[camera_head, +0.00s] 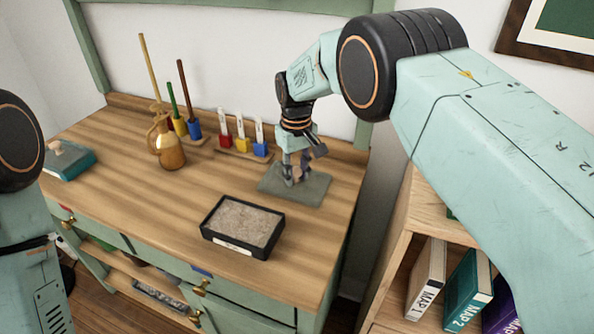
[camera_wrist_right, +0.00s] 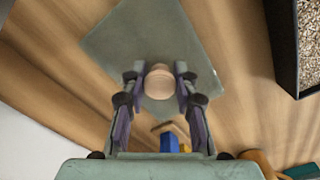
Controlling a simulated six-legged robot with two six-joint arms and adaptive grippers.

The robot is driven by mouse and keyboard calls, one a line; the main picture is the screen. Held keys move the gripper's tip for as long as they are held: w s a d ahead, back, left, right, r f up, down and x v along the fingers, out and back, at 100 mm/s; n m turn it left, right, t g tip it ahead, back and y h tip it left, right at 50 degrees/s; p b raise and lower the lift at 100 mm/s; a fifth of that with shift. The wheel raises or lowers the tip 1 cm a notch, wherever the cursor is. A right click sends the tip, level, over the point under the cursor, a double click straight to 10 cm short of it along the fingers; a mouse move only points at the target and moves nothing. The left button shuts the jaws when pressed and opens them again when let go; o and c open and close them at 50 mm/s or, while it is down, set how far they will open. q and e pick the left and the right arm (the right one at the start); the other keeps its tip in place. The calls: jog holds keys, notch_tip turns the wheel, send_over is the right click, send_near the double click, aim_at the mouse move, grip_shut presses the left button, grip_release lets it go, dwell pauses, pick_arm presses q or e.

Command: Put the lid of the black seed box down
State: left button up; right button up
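The black seed box (camera_head: 206,231) stands open on the desk, full of pale seeds; its edge shows in the right wrist view (camera_wrist_right: 283,45). Its lid looks to be the grey-green square plate (camera_head: 310,190) at the desk's right end, behind the box. In the right wrist view the lid (camera_wrist_right: 115,45) has a round wooden knob (camera_wrist_right: 158,82). My right gripper (camera_head: 293,178) points down, its fingers (camera_wrist_right: 159,84) close on both sides of the knob. The lid is level, on or just above the desk; contact is not clear. My left gripper is not in view.
Behind the lid's left side stands a rack with red, yellow and blue pieces (camera_head: 243,146). An amber jug (camera_head: 171,153), coloured holders with rods (camera_head: 180,126) and a teal box (camera_head: 70,164) are further left. The desk (camera_head: 140,205) is bare at front left.

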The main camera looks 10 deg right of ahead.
aim_at(298, 171)
jog(key=shift+o, duration=0.7)
jog(key=o, duration=0.3)
jog(key=shift+s+d, duration=0.1)
jog(key=shift+d, duration=0.3)
jog(key=shift+a, duration=0.25)
jog(key=shift+r, duration=0.15)
jog(key=shift+w+r, duration=0.2)
jog(key=shift+r, duration=0.15)
notch_tip(298, 171, up, 11)
jog(key=p, duration=0.2)
jog(key=shift+s+r, duration=0.15)
jog(key=shift+r, duration=0.05)
